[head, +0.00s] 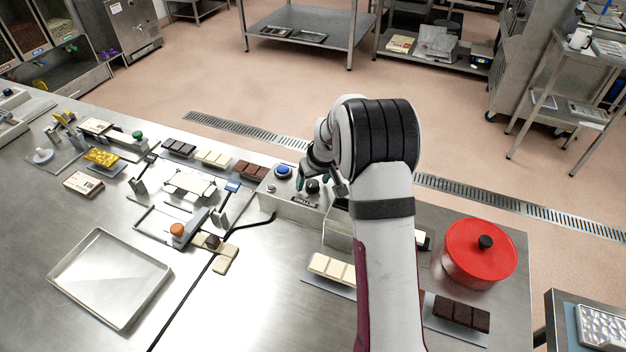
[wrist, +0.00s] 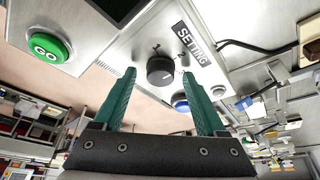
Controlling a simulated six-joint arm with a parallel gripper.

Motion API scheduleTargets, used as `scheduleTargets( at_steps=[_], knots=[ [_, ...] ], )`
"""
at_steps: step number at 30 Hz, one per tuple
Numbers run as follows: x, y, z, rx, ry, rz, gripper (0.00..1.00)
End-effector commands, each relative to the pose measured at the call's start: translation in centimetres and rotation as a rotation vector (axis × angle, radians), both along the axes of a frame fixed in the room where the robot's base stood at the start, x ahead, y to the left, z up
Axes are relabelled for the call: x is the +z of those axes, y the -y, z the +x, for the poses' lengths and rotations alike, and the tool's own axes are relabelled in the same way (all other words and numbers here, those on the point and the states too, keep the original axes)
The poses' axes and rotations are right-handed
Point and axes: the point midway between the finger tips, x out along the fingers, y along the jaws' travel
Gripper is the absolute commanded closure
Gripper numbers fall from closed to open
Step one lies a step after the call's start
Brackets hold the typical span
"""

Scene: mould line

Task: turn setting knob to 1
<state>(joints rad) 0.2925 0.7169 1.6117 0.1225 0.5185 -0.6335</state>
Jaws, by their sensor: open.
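The setting knob (wrist: 160,71) is a black round dial on a grey metal control box, beside a label reading SETTING (wrist: 189,44). In the head view the knob (head: 312,187) sits on the box top, partly crowded by my gripper. My gripper (wrist: 158,78) has green fingers. They are open, one on each side of the knob in the wrist view, with a visible gap to it. Whether the fingertips are level with the knob is hard to tell. The number the knob points at is not readable.
A blue button (head: 283,171) is on the same box, close to the knob. A green GO button (wrist: 47,47) shows in the wrist view. An empty tray (head: 110,278) lies at left.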

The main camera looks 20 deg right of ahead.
Motion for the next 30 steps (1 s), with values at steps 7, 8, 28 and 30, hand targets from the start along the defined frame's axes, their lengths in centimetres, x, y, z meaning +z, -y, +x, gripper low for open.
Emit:
scheduleTargets(
  at_steps=[7,8,28,30],
  knots=[
    [0.05,-0.01,-0.01,0.000,0.000,0.000,0.44],
    [0.05,-0.01,-0.01,0.000,0.000,0.000,0.50],
    [0.08,0.05,-0.02,0.053,0.000,0.001,1.00],
    [0.06,0.09,-0.03,0.090,0.000,0.001,1.00]
  ],
)
